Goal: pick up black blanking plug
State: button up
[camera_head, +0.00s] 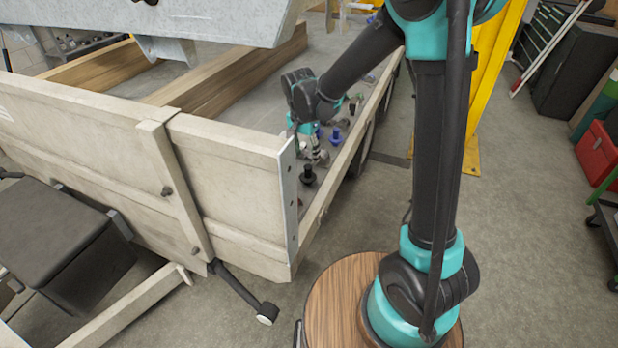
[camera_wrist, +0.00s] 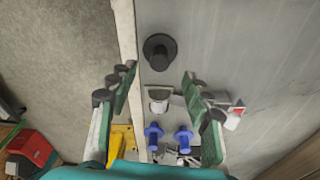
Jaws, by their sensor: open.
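The black blanking plug (camera_head: 308,174) stands on the grey trailer bed near its front corner, close to the side board. In the wrist view the black plug (camera_wrist: 159,52) is a dark round-flanged piece, in full sight just beyond the fingertips. My gripper (camera_wrist: 157,84) is open, its two green-padded fingers spread wide with nothing gripped. The plug lies ahead of the gap between them, apart from both fingers. In the head view my gripper (camera_head: 314,151) hangs low over the bed, just behind the plug, partly hidden by small parts and my wrist.
Two blue plugs (camera_wrist: 153,135) (camera_wrist: 184,138) and a whitish cylindrical part (camera_wrist: 158,100) lie between the fingers, nearer the palm. A white-and-red piece (camera_wrist: 234,116) sits right of the right finger. The wooden side board (camera_head: 340,165) borders the bed; bare bed lies beyond the black plug.

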aim_at(308, 166)
jog(key=shift+w+d+f, duration=0.1)
jog(key=shift+w+f, duration=0.05)
jog(key=shift+f, duration=0.95)
jog(key=shift+w+d+f, duration=0.1)
jog(key=shift+f, duration=1.05)
jog(key=shift+w+d+f, duration=0.1)
jog(key=shift+w+f, duration=0.05)
jog(key=shift+f, duration=0.95)
grip_shut()
